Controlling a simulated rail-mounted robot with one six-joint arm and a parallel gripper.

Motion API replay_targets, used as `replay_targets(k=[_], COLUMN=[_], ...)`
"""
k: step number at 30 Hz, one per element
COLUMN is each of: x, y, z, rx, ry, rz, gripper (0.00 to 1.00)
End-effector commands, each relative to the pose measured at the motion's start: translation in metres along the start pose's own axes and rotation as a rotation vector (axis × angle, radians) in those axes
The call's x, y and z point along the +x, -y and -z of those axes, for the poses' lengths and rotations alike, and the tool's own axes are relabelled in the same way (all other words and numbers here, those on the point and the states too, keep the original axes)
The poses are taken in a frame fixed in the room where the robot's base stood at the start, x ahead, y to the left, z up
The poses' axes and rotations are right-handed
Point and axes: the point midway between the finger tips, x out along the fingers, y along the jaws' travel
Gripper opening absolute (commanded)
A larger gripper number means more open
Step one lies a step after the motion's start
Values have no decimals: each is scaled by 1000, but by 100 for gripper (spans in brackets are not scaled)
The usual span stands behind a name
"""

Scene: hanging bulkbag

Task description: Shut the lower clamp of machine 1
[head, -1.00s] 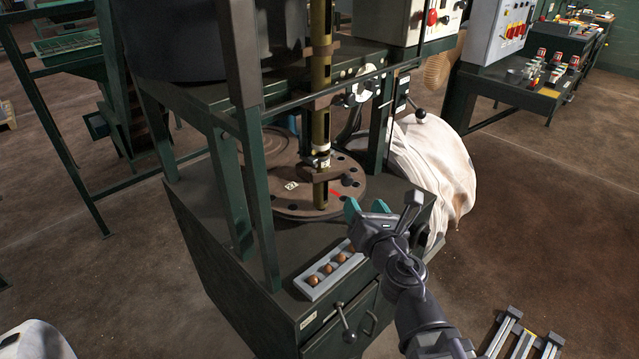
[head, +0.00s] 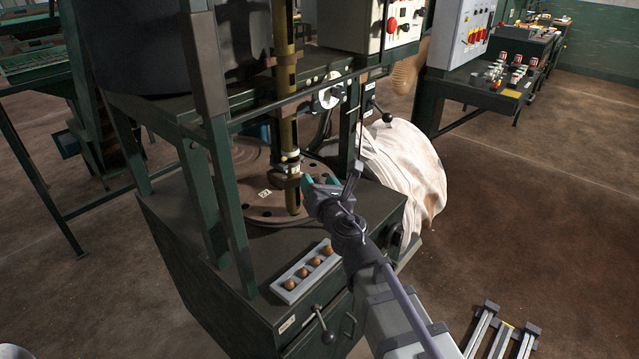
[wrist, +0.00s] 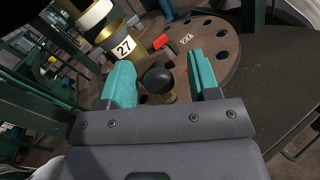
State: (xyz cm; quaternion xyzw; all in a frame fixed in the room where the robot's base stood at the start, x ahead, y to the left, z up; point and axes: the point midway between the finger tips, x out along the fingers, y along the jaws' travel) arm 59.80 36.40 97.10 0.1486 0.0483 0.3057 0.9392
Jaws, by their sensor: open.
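My gripper (head: 322,186) is open, its two teal fingers beside the lower part of the brass column (head: 287,115). In the wrist view, a black ball knob (wrist: 158,77) on a short brass stem lies between the open fingers (wrist: 160,65), with a gap on both sides. In the head view, my gripper hides the knob. I cannot tell how the clamp stands.
Green frame posts (head: 230,190) stand left of the column. A grey tray (head: 305,272) with several brown balls sits on the cabinet's front edge. A white bulk bag (head: 405,175) bulges at the right. A control box (head: 370,22) hangs above.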

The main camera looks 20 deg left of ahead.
Motion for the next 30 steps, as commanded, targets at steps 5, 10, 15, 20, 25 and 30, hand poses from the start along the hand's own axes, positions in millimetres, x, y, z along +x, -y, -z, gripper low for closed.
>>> replay_targets(k=[5,10,15,20,25,30], x=[0,0,-1,-1,-1,0], y=[0,0,0,0,0,-2], z=[0,0,0,0,0,1], rx=[0,0,0,0,0,0], ry=[0,0,0,0,0,-3], rz=[0,0,0,0,0,-9], gripper=[54,38,21,6,0,0])
